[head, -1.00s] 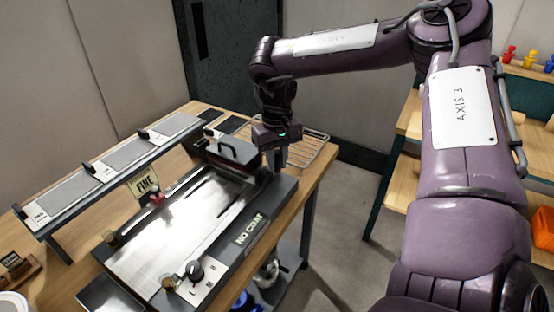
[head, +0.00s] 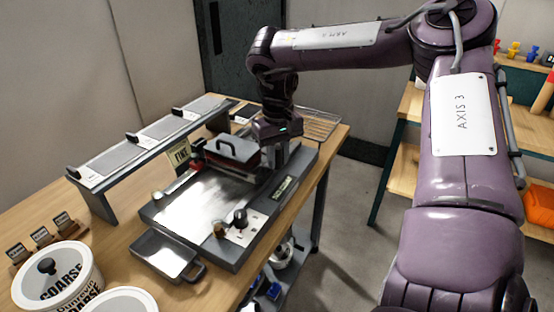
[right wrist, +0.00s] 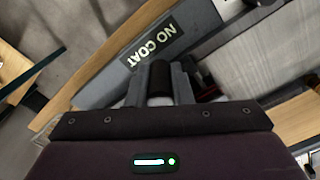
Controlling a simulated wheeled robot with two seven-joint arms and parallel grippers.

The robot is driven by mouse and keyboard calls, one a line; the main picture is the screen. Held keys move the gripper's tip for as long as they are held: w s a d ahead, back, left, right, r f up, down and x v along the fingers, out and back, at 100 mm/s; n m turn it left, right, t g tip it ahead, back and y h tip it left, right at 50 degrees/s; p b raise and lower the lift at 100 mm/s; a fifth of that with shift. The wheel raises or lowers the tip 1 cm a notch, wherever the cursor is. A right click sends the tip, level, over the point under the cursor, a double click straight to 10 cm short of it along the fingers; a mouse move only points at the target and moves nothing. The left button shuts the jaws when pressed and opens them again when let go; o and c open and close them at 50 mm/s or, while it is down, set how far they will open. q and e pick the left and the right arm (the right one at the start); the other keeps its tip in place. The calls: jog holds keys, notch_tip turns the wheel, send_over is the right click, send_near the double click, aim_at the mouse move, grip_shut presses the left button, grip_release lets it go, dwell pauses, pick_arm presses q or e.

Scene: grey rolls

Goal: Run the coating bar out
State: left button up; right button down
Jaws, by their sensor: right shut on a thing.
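The coater (head: 190,205) lies on the wooden bench with a shiny flat bed. A dark block with a black handle (head: 228,146) lies across its far part. My right gripper (head: 280,160) is at the right end of this block, over the coater's right edge by the NO COAT label (head: 284,187). In the right wrist view my right gripper (right wrist: 160,90) is shut on a dark round end (right wrist: 160,74), apparently the coating bar's. The rest of the bar is hidden or cannot be told from the block. My left gripper is not in view.
A raised rack with grey panels (head: 130,150) stands along the bench's left. A shallow tray (head: 165,255) sits at the coater's near end. White COARSE tubs (head: 60,280) are at the near left. A wire rack (head: 315,122) lies beyond the coater.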

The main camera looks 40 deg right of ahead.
jog(key=shift+a, duration=0.1)
jog(key=c, duration=1.3)
grip_release()
jog(key=shift+r, duration=0.1)
notch_tip(320, 180, up, 8)
jog(key=shift+f, duration=0.15)
